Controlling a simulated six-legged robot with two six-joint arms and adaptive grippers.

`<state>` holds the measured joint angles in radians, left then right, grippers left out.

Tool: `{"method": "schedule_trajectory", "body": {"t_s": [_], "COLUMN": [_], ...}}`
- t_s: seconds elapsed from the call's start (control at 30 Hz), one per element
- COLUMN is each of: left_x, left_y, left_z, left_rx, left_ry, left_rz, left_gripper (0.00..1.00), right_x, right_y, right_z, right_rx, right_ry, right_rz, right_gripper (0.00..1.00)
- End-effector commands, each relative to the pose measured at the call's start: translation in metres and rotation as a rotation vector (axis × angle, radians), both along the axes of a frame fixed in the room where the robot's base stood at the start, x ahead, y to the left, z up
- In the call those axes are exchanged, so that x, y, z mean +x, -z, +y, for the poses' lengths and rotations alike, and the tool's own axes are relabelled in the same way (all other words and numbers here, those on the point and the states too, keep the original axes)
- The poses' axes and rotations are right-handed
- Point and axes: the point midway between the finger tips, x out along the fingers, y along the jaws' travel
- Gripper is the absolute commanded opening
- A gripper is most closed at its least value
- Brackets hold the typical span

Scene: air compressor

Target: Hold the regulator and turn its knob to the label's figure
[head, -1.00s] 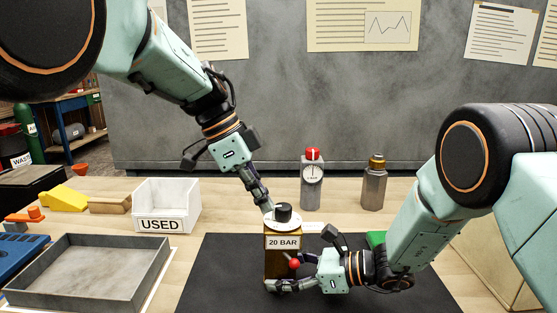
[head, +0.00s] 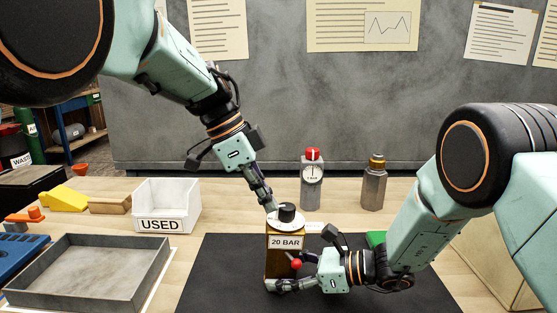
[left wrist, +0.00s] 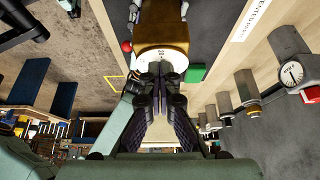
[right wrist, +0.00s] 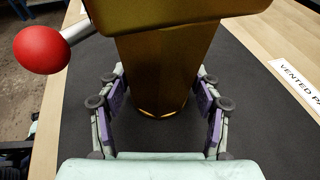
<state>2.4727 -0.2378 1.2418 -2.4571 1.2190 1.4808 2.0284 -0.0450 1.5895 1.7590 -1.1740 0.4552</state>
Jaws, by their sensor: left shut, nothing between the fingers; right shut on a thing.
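The regulator (head: 279,262) is a gold body with a "20 BAR" label (head: 287,242), standing on the black mat (head: 215,280). On top are a white dial plate and a black knob (head: 287,212). A lever with a red ball (head: 296,264) sticks out at its front. My right gripper (head: 273,287) is shut on the regulator's lower body, with a finger on each side in the right wrist view (right wrist: 155,100). My left gripper (head: 269,207) is shut and empty, its tips at the dial plate's left edge beside the knob. In the left wrist view the tips overlap the white plate (left wrist: 150,56).
A gauge unit with a red cap (head: 312,182) and a gold-topped grey cylinder (head: 375,185) stand behind the mat. A white "USED" bin (head: 167,200) and a grey tray (head: 88,270) are at left. A green block (head: 376,239) lies behind my right arm.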

Motion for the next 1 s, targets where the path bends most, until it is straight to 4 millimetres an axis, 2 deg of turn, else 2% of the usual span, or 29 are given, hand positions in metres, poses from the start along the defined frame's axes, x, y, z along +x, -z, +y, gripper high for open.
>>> {"method": "schedule_trajectory", "body": {"t_s": [0.77,1.0], "left_x": [0.0053,0.0056], "left_y": [0.0001,-0.0004], "left_z": [-0.0005,0.0057], "left_rx": [-0.001,-0.001], "left_ry": [0.000,-0.001], "left_rz": [-0.001,0.000], "left_gripper": [0.00,0.00], "right_x": [-0.0020,-0.0021], "right_y": [0.0021,0.0023], "right_z": [0.0013,0.0011], "right_rx": [-0.004,-0.003], "right_ry": [-0.006,-0.005], "right_rz": [0.002,0.003], "right_gripper": [0.39,0.39]}}
